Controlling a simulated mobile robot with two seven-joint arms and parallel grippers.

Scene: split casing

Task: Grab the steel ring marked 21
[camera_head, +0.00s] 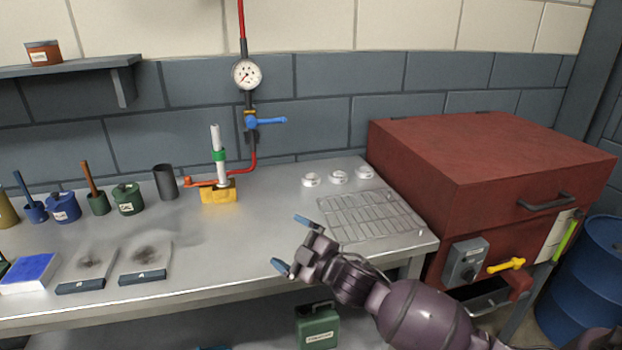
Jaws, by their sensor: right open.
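Three small pale rings (338,177) stand in a row at the back right of the metal bench; one is on the left (311,180) and one on the right (365,172). Each seems to bear a mark, but the marks are too small to read, so I cannot tell which is 21. My right gripper (291,243) is open and empty over the front part of the bench, in front of the rings and apart from them. Its blue-tipped fingers are spread. My left gripper is not in view.
A slotted metal grate (368,215) lies in front of the rings. A red cabinet (480,160) stands right of the bench (230,255). A yellow block (218,195) with a white tube and red pipe is left of the rings. Pots (127,199) and sooty plates (146,260) occupy the left.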

